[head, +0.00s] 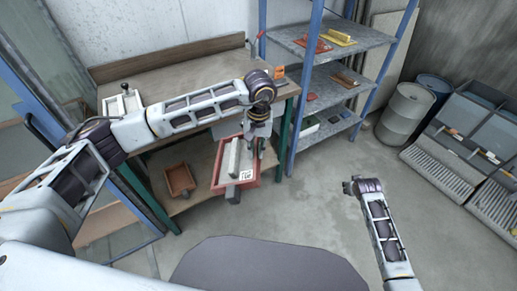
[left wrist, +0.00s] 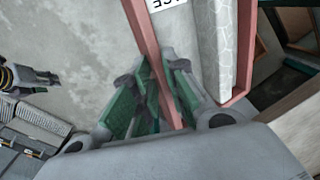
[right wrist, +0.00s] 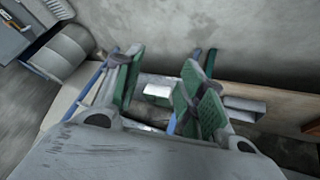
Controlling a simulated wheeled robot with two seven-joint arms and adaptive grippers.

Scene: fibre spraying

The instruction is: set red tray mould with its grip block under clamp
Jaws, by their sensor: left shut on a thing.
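The red tray mould (head: 253,178) hangs in front of the workbench. It has a red rim, a pale bar inside and a white label. A grey block (head: 233,193) sticks out at its near edge, probably the grip block. My left gripper (head: 262,150) is shut on the tray's right wall. In the left wrist view, the red wall (left wrist: 146,32) runs between the green finger pads (left wrist: 158,75). A white fixture with a black knob (head: 122,102), perhaps the clamp, is on the bench's left end. My right gripper (head: 348,184) is open and empty above the floor.
The wooden bench top (head: 170,80) is mostly clear. A smaller reddish tray (head: 180,181) lies on its lower shelf. A blue-post shelf rack (head: 345,45) with trays stands right of the bench, then drums (head: 403,112) and grey bins (head: 470,140). The floor in front is free.

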